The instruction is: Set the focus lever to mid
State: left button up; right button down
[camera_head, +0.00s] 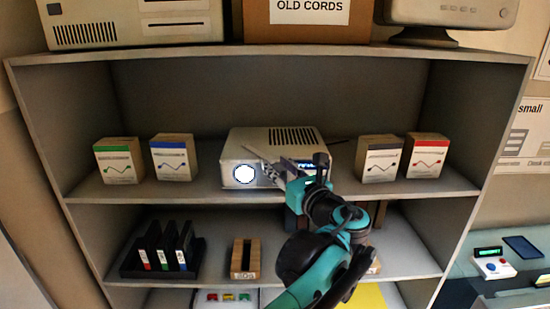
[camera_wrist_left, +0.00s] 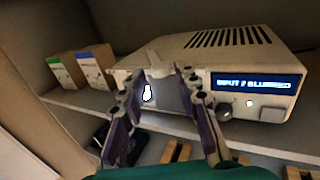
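A beige projector (camera_head: 240,150) stands on the upper shelf, its lens (camera_head: 244,174) glowing white. The left wrist view shows its body (camera_wrist_left: 185,62) and its display (camera_wrist_left: 253,83), which seems to read "INPUT / BLURRED". A small pale tab above the lens (camera_wrist_left: 148,92), probably the focus lever (camera_wrist_left: 157,70), sits between my left fingertips; I cannot tell its exact setting. My left gripper (camera_wrist_left: 152,76) is open at the projector's front, with a finger on each side of the tab. Whether either touches it is unclear. The gripper (camera_head: 262,164) also shows in the head view. My right gripper is not in view.
Boxes with green (camera_head: 119,160) and blue (camera_head: 174,157) stripes stand left of the projector; dark-striped (camera_head: 380,158) and red-striped (camera_head: 427,156) ones stand right.

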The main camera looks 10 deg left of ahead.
pick_arm(q)
jog(key=shift+x, duration=1.2)
jog(key=shift+c, duration=0.2)
grip_shut()
jog(key=shift+s, duration=0.1)
jog(key=shift+s+a+m+t+h+p, duration=0.2)
jog(key=shift+s+a+m+t+h, duration=0.4)
jog(key=shift+a, duration=0.6)
jog(key=shift+s+a+m+t+h+p, duration=0.25)
jog(key=shift+s+a+m+h, duration=0.15)
jog(key=shift+s+a+h, duration=0.55)
jog(key=shift+s+a+m+t+h+p, duration=0.2)
jog(key=shift+s+a+m+t+h, duration=0.3)
jog(key=shift+a, duration=0.9)
jog(key=shift+s, duration=0.15)
